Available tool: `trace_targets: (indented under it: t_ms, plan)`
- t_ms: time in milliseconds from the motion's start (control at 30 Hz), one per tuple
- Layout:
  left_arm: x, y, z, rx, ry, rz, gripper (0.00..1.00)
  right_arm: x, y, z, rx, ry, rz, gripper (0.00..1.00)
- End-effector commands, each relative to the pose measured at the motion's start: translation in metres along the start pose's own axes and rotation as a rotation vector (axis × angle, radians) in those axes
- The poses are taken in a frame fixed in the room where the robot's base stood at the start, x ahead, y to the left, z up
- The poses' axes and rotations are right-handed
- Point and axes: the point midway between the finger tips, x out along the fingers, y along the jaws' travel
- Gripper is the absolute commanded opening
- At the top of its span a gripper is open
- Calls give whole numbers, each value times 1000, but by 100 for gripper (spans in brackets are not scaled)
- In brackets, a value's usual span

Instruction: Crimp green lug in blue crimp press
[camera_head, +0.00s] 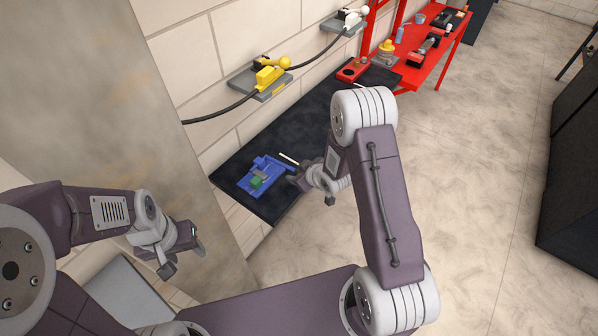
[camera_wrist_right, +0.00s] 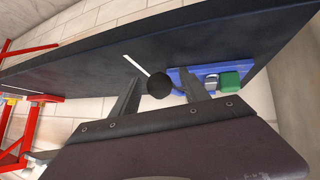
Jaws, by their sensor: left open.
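The blue crimp press (camera_head: 268,165) lies on the dark bench top, and the green lug (camera_head: 256,182) sits at its near end. My left gripper (camera_head: 184,257) is open and empty, away from the press at the lower left.
A yellow device (camera_head: 268,76) and a white-handled one (camera_head: 350,18) are on grey wall plates with black cables. A red table (camera_head: 430,55) with tools stands beyond. The bench middle is clear.

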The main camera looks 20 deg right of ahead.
Motion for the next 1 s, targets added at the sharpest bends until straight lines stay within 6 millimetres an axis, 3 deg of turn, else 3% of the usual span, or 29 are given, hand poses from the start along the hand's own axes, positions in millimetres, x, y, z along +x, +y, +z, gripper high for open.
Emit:
trace_targets:
  t_ms: [33,200,1000]
  plan:
    - [0,0,0,0,0,0,52,0,0,0,0,0,0,42]
    - [0,0,0,0,0,0,52,0,0,0,0,0,0,0]
    - [0,0,0,0,0,0,52,0,0,0,0,0,0,0]
